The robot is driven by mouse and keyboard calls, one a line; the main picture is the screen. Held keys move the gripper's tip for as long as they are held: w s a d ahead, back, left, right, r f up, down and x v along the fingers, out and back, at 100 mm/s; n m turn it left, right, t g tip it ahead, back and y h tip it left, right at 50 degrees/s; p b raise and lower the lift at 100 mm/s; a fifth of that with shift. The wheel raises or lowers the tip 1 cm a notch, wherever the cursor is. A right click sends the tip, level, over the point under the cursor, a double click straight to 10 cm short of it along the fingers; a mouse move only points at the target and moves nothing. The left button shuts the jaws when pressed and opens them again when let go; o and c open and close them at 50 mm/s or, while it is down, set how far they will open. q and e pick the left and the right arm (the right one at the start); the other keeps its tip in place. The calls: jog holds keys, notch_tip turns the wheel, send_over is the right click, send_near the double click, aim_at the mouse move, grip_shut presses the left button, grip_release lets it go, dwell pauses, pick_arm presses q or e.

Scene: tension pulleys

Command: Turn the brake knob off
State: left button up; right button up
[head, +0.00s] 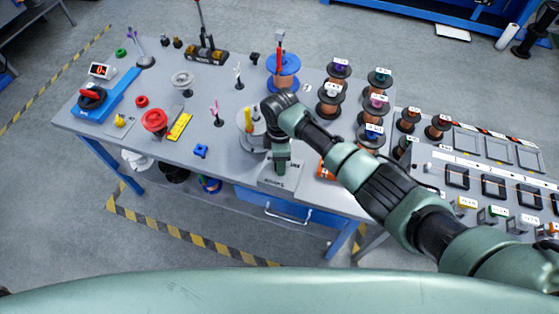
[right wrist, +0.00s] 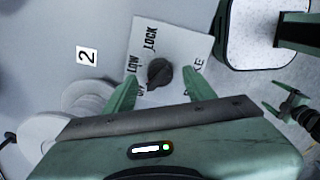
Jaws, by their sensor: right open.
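The black brake knob (right wrist: 159,73) sits on a white square plate (right wrist: 178,42) lettered LOW and LOCK, with a partly covered word ending in KE. I cannot tell for sure which mark the knob points at. My right gripper (right wrist: 162,86) is open, with one finger on each side of the knob and a gap to each. In the head view my right gripper (head: 280,166) points down over the plate (head: 277,182) near the table's front edge, and it hides the knob there.
A spool on a round grey base (head: 250,133) stands left of my right gripper. The front middle of the table is fairly clear.

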notch_tip(320, 180, up, 6)
jog(key=shift+r+b, duration=0.1)
jog(key=shift+b, duration=0.2)
jog(key=shift+s+a, duration=0.1)
dwell(0.3)
